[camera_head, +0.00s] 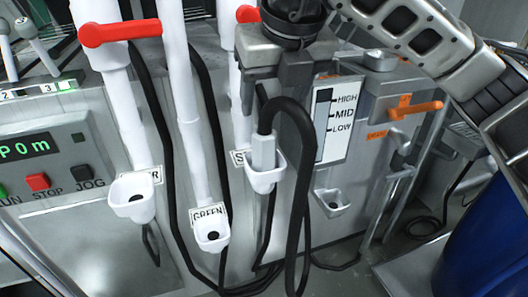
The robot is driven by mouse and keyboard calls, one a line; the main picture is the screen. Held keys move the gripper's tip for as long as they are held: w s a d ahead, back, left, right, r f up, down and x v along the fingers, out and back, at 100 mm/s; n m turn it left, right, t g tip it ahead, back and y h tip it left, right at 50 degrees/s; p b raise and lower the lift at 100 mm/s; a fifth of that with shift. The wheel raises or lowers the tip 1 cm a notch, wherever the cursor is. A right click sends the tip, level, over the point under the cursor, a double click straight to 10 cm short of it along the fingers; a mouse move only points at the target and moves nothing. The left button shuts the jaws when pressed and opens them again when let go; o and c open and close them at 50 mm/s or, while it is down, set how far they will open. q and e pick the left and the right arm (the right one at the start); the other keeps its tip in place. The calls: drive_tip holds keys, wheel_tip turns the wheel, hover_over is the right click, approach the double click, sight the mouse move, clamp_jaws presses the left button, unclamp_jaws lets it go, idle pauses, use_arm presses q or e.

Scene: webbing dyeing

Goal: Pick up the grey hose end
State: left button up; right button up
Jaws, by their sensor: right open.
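The grey hose end (263,150) stands upright in a white cup-like holder (265,178) on the machine front, under a label partly hidden behind it. A black hose (301,135) loops up from its top, bends over and hangs down to the right. My right gripper (276,88) comes in from the upper right and points down above the hose end. Its fingers are apart, and it looks empty, with the hose end just below. I cannot tell whether a finger touches the hose loop. My left gripper is not in view.
White holders labelled GREEN (212,234) and one with a partly hidden label (132,197) stand to the left, below white pipes with red handles (120,33). An orange handle (415,109) and a blue drum (485,245) are to the right. Black hoses hang in front.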

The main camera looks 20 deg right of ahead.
sight(265, 133)
drive_tip(key=x, duration=0.4)
drive_tip(key=shift+f, duration=0.15)
drive_tip(key=shift+s+a+x, duration=0.15)
drive_tip(key=shift+x, duration=1.15)
drive_tip(key=shift+s+a+x, duration=0.1)
drive_tip(key=shift+x, duration=1.2)
drive_tip(key=shift+f, duration=0.1)
drive_tip(key=c, duration=1.3)
